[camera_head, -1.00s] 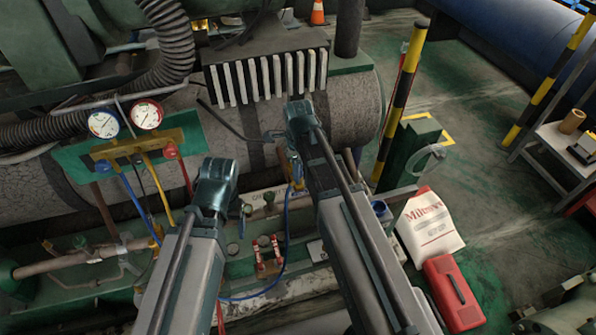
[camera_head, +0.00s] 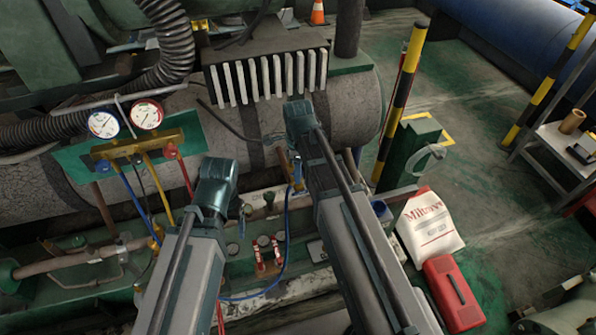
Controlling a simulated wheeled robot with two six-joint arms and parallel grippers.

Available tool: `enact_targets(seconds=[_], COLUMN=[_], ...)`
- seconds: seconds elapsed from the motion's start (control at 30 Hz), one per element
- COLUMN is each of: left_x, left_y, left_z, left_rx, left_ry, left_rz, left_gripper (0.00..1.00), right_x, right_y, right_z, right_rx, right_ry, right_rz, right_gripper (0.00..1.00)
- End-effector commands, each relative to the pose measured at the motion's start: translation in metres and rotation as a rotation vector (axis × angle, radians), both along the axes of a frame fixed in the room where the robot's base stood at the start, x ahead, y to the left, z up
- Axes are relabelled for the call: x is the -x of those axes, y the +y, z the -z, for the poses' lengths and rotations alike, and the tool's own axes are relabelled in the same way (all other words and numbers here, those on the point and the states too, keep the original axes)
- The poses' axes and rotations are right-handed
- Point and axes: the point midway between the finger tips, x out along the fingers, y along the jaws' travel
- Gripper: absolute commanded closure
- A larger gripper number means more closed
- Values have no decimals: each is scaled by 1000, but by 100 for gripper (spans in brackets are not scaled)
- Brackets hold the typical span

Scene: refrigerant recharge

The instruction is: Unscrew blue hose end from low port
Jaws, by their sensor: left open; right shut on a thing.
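The blue hose (camera_head: 287,232) loops up from the lower deck to a brass-and-blue fitting (camera_head: 298,172), which appears to be its end at the low port. My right gripper (camera_head: 291,150) is shut at the top of this fitting, seemingly on the blue hose end. My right wrist and forearm hide most of its fingers and the port. My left gripper (camera_head: 241,209) is open to the left of the fitting, low over the deck, its fingers mostly hidden by its own wrist. The gauge manifold (camera_head: 128,148) with a blue and a red dial hangs at the left.
Red-handled valves (camera_head: 264,256) stand on the deck between my arms. A yellow-and-black post (camera_head: 400,105) rises at the right. A white bag (camera_head: 430,222) and a red case (camera_head: 453,292) are at the lower right. A large grey cylinder (camera_head: 345,108) lies behind.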

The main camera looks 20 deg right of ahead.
Motion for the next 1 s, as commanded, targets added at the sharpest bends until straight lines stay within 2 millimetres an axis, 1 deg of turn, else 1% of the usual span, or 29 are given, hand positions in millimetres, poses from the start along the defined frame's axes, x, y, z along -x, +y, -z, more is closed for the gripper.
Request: enact_targets(seconds=[0.1,0.17,0.5,0.7,0.8,1.0], left_x=[0,0,0,0,0,0], left_y=[0,0,0,0,0,0], left_z=[0,0,0,0,0,0], left_rx=[0,0,0,0,0,0], left_ry=[0,0,0,0,0,0], left_rz=[0,0,0,0,0,0], left_gripper=[29,29,29,29,29,29], right_x=[1,1,1,1,1,1], right_y=[0,0,0,0,0,0], right_z=[0,0,0,0,0,0], right_rx=[0,0,0,0,0,0], right_ry=[1,1,1,1,1,1], right_rz=[-102,-129,-160,-362,-433,-457], right_gripper=[100,100,100,100,100,100])
